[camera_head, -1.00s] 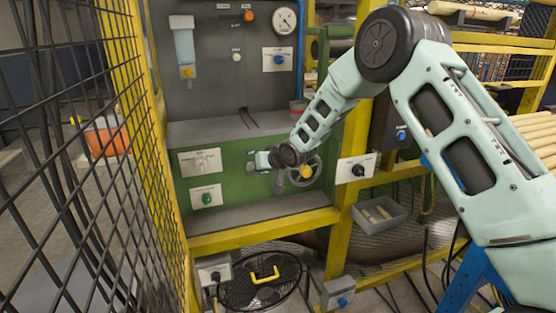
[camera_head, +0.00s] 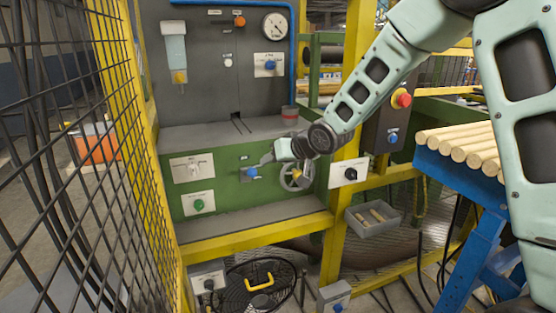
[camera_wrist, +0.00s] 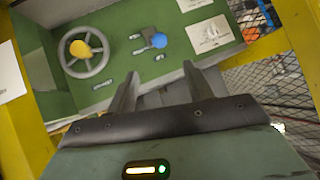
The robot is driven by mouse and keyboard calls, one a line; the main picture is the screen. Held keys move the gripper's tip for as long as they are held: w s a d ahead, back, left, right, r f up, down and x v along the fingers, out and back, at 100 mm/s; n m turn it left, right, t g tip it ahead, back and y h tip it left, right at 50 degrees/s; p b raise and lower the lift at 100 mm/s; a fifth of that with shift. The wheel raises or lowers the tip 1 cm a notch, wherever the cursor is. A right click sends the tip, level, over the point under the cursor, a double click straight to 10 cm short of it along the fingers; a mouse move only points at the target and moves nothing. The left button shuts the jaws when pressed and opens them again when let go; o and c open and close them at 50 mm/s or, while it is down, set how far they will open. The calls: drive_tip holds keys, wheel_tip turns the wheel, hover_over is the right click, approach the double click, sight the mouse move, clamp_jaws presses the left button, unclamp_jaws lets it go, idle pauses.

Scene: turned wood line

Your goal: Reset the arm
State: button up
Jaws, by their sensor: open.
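My gripper (camera_wrist: 160,88) is open and empty in the wrist view, its two fingers apart and pointing at the green panel (camera_wrist: 115,25). In the head view my gripper (camera_head: 268,157) is in front of the green panel, near a blue knob (camera_head: 251,172). The blue knob also shows in the wrist view (camera_wrist: 158,40), beyond the fingers and apart from them. A grey handwheel with a yellow centre (camera_wrist: 86,52) is left of it in the wrist view; in the head view the handwheel (camera_head: 296,176) is partly behind my arm.
A yellow frame post (camera_head: 338,225) stands right of the panel, with a black knob plate (camera_head: 349,173). Mesh fencing (camera_head: 75,180) closes the left side. Wooden rods (camera_head: 465,145) lie on a blue stand at right.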

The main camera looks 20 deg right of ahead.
idle(0.3)
drive_tip(key=s+a+n+g, duration=0.1)
drive_tip(key=s+a+g, duration=0.1)
drive_tip(key=s+a, duration=0.35)
drive_tip(key=s+a+n+g+h, duration=0.1)
drive_tip(key=s+a+g, duration=0.1)
drive_tip(key=s, duration=0.6)
drive_tip(key=s+a+n+g, duration=0.1)
drive_tip(key=s+a+n, duration=0.1)
drive_tip(key=s+a, duration=0.35)
drive_tip(key=s+d+n+g+h, duration=0.1)
drive_tip(key=s+g, duration=0.1)
drive_tip(key=s, duration=0.9)
drive_tip(key=s+d+n+g+h+p, duration=0.1)
drive_tip(key=s+g, duration=0.2)
drive_tip(key=s, duration=0.7)
drive_tip(key=shift+s+d+f+n, duration=0.15)
drive_tip(key=shift+s+d+n, duration=0.05)
drive_tip(key=shift+s+n, duration=0.2)
drive_tip(key=shift+w, duration=0.1)
